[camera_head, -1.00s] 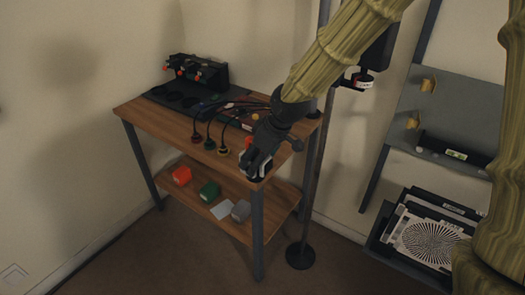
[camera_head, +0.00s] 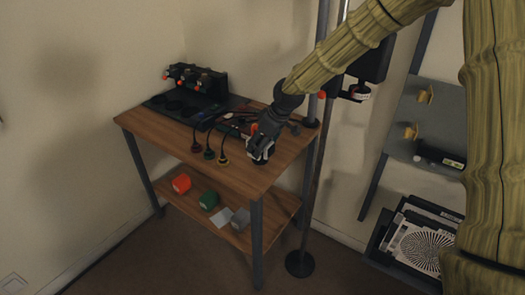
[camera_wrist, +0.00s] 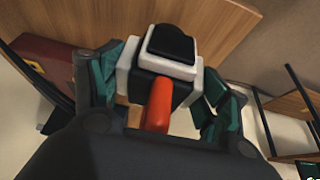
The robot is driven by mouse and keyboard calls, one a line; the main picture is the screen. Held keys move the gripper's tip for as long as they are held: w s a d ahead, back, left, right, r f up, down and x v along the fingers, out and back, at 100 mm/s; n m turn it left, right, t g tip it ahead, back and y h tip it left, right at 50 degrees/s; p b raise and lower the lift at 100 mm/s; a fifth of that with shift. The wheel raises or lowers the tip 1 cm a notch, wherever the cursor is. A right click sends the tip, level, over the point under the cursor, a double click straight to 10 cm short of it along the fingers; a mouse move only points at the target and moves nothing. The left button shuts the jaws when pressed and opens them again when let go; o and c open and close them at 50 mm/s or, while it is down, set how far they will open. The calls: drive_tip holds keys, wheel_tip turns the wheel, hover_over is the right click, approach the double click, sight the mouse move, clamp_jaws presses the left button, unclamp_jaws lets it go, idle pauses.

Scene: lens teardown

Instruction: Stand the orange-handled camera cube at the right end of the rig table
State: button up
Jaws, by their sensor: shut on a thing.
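The camera cube (camera_wrist: 172,60) is black and white with an orange handle (camera_wrist: 157,105). In the wrist view it sits between my gripper's two dark green fingers. My gripper (camera_head: 262,148) is shut on it. In the head view, the cube (camera_head: 261,157) shows only in part beneath my gripper, over the right front part of the wooden rig table (camera_head: 170,130). I cannot tell whether its base touches the table top.
A black rack with orange-marked cameras (camera_head: 195,78) stands at the table's back left. A pole (camera_head: 316,170) stands at the right. The lower shelf holds orange-red (camera_head: 181,183), green and grey blocks.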

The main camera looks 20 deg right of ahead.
drive_tip(key=shift+w+f, duration=0.2)
drive_tip(key=shift+f, duration=1.5)
drive_tip(key=shift+f, duration=0.1)
drive_tip(key=o, duration=1.4)
drive_tip(key=shift+o, duration=0.2)
drive_tip(key=v, duration=1.2)
